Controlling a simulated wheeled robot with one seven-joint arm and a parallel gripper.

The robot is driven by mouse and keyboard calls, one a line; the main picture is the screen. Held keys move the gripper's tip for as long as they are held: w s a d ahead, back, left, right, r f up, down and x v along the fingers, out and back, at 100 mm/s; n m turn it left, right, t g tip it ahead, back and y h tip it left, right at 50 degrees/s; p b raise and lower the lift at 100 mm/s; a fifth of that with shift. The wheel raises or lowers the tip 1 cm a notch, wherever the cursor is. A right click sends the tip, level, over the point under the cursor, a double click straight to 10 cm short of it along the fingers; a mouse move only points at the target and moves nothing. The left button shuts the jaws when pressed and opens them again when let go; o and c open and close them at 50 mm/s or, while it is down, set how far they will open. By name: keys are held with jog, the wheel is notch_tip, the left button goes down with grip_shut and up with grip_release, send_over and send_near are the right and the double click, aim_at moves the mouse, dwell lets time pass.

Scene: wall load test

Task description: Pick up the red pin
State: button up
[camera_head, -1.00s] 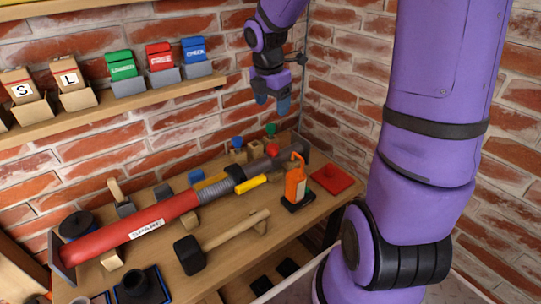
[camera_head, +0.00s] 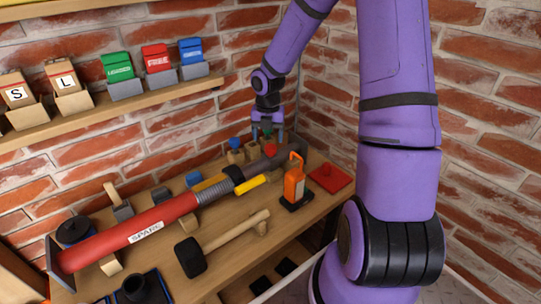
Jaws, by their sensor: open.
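The red pin (camera_head: 270,149) shows as a small red top at the back right of the workbench, just behind the dark end of a long tube. Its lower part is hidden by the tube. A green pin (camera_head: 268,132) is close behind it, and a blue pin (camera_head: 234,142) stands in a wooden block to the left. My gripper (camera_head: 267,135) points down among these pins, open, with its fingers on either side of the green pin as seen here. I cannot tell whether it touches any pin.
A long red tube marked SPARE (camera_head: 150,228) lies across the workbench in front of the pins. A mallet (camera_head: 190,256) lies in front. A shelf (camera_head: 120,112) with boxes hangs above left.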

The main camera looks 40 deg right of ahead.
aim_at(271, 146)
jog(key=shift+s+d+f, duration=0.1)
jog(key=shift+d+f, duration=0.1)
jog(key=shift+f, duration=1.15)
jog(key=shift+s+d+f, duration=0.1)
jog(key=shift+d+f, duration=0.05)
jog(key=shift+f, duration=1.2)
